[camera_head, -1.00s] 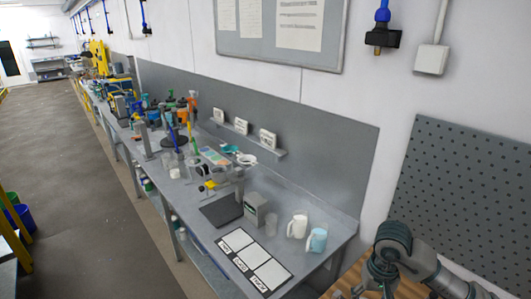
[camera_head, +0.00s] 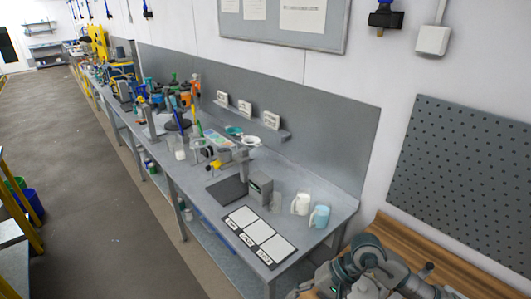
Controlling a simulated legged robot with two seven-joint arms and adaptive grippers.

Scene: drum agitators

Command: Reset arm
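My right arm (camera_head: 405,279) comes in from the lower right, over a wooden-topped surface (camera_head: 435,257) beyond the near end of the grey bench. Its gripper end (camera_head: 340,284) is at the bottom edge, partly cut off, and I cannot make out whether its fingers are open or shut. I see nothing held in it. My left gripper is not in view.
The floor (camera_head: 85,180) at left is largely clear.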

